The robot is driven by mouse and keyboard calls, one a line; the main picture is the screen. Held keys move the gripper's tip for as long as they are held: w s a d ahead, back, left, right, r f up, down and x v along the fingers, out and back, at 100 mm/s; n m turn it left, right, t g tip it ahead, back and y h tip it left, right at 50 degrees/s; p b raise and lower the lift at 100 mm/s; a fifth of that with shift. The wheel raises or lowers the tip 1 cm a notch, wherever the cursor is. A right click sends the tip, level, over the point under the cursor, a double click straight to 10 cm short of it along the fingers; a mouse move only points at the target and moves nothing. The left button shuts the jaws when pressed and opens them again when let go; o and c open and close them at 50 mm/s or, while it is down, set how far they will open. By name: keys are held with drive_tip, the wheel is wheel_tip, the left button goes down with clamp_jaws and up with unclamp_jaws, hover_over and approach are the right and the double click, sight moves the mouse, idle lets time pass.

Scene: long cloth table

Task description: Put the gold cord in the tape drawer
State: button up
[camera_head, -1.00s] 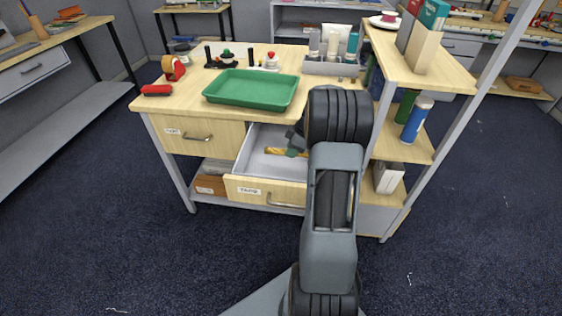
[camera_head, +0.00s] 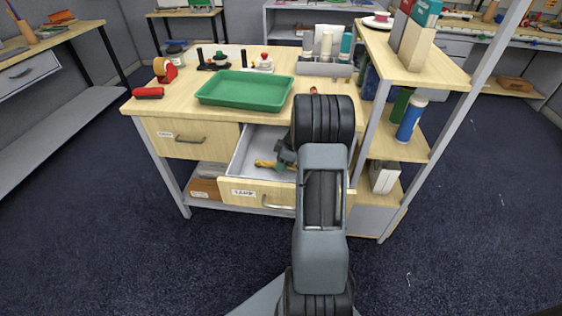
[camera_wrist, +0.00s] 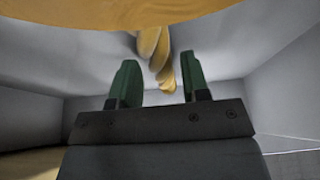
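The open drawer (camera_head: 229,190) sits under the table top, pulled out, with a grey inside and a label too small to read surely. The gold cord (camera_head: 264,163) lies low inside it, near the drawer front. My gripper (camera_head: 284,159) reaches down into this drawer beside the cord, partly hidden by my arm. In the wrist view my gripper's green fingertips (camera_wrist: 161,82) stand apart with a visible gap. The twisted gold cord (camera_wrist: 154,48) shows between and beyond them, not clamped. Its right end is hidden in the head view.
A closed drawer (camera_head: 190,139) is at the upper left. A green tray (camera_head: 244,90), a red roll (camera_head: 148,93) and a tape dispenser (camera_head: 165,70) stand on the table top. A shelf unit with bottles (camera_head: 411,118) stands close on the right of my arm.

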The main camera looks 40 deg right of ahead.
drive_tip(key=shift+o, duration=1.1)
drive_tip(key=shift+r, duration=0.15)
drive_tip(key=v, duration=1.2)
drive_tip(key=s+a+r+m, duration=0.1)
drive_tip(key=a, duration=0.5)
drive_tip(key=s+a+r+m+h, duration=0.1)
drive_tip(key=s+a+r+m, duration=0.1)
drive_tip(key=a, duration=0.3)
drive_tip(key=s+a+r+m+p, duration=0.1)
drive_tip(key=s+a, duration=0.1)
drive_tip(key=a, duration=0.4)
drive_tip(key=shift+a+r+g+h, duration=0.35)
drive_tip(key=shift+g+h, duration=0.05)
drive_tip(key=s+a+f+m+h, duration=0.1)
drive_tip(key=s+a+m, duration=0.4)
drive_tip(key=s+a, duration=0.4)
drive_tip(key=shift+s+f+t, duration=0.15)
drive_tip(key=shift+s+t, duration=0.1)
drive_tip(key=shift+t, duration=0.15)
